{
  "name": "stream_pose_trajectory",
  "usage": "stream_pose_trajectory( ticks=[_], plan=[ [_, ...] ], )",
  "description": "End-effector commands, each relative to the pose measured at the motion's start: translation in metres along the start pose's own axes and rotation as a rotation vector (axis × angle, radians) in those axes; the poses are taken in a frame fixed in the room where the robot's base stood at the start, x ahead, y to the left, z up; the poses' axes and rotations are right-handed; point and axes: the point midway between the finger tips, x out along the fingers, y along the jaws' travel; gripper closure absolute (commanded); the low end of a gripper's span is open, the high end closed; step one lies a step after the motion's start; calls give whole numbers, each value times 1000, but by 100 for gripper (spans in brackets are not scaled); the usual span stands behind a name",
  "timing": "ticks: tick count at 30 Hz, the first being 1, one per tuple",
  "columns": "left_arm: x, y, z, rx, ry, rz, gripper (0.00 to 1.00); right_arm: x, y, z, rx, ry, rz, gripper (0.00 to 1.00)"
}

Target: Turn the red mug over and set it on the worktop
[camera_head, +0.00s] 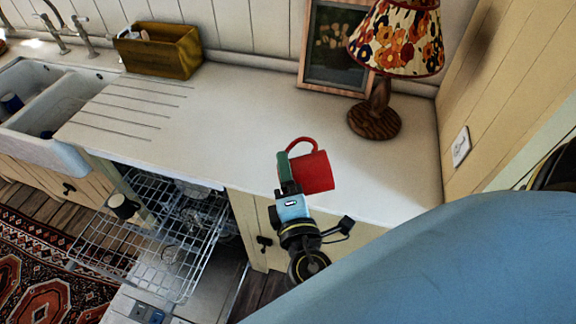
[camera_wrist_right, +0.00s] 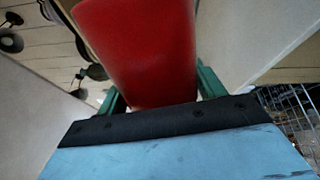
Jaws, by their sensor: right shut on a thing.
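The red mug (camera_head: 314,172) is at the front of the worktop (camera_head: 235,125) in the head view, lying on its side or tilted, with its handle toward the back left. My right gripper (camera_head: 290,170) is shut on the mug, its green fingers at the mug's left side. In the right wrist view the red mug (camera_wrist_right: 145,50) fills the space between the green fingers (camera_wrist_right: 160,90). Whether the mug touches the worktop cannot be told. My left gripper is not in view.
A lamp (camera_head: 375,115) and a framed picture (camera_head: 335,50) stand at the back right. A wooden box (camera_head: 158,52) and a sink (camera_head: 50,105) are at the left. An open dishwasher rack (camera_head: 140,245) sticks out below the worktop. The worktop's middle is clear.

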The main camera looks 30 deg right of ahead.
Motion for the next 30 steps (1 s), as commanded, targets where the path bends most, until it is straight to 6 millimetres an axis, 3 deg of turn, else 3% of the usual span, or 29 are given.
stream_pose_trajectory(
  ticks=[10,16,22,30],
  plan=[
    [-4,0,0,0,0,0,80,0,0,0,-47,-1,1,68],
    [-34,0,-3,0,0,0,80,1,6,1,-333,1,1,68],
    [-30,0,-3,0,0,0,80,0,0,0,-573,-2,1,68],
    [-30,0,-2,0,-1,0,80,0,0,0,-629,-2,1,68]
  ],
)
